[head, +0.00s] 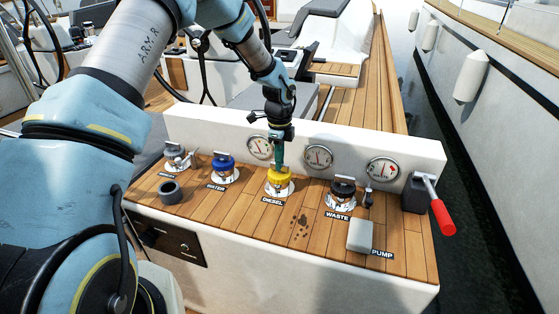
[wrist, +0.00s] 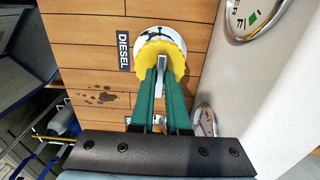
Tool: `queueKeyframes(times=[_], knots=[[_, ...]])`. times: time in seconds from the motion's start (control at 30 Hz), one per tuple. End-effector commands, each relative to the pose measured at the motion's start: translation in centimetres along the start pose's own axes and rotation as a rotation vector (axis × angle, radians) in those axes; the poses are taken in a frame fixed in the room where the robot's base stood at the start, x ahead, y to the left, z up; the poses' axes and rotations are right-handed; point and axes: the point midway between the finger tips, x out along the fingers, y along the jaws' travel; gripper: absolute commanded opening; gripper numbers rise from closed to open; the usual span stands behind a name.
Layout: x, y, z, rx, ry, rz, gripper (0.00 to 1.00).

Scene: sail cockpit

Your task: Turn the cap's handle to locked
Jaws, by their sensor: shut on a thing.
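The yellow diesel cap (head: 279,183) sits on its chrome deck fitting, behind the DIESEL label, in the head view. It also shows in the wrist view (wrist: 178,50), with a grey handle (wrist: 161,70) across its middle. My gripper (head: 278,166) is directly above the cap, pointing down. In the wrist view its green fingers (wrist: 161,76) are shut on the grey handle. The handle lies roughly along the fingers in that view. The fingers hide part of the cap, and no locked mark is readable.
A blue water cap (head: 222,166) and a grey cap (head: 176,156) stand left, a black waste cap (head: 343,191) right. Gauges (head: 318,157) line the white panel behind.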

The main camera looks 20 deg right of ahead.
Motion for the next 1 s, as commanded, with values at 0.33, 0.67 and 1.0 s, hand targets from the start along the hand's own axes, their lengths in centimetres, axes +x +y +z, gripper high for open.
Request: queueKeyframes(times=[0.33, 0.67, 1.0], knots=[[0.0, 0.0, 0.0, -0.001, 0.0, 0.0, 0.38], [-0.1, 0.0, 0.0, -0.001, 0.0, -0.001, 0.45], [-5.1, -0.1, 0.1, -0.002, -0.001, -0.006, 0.45]])
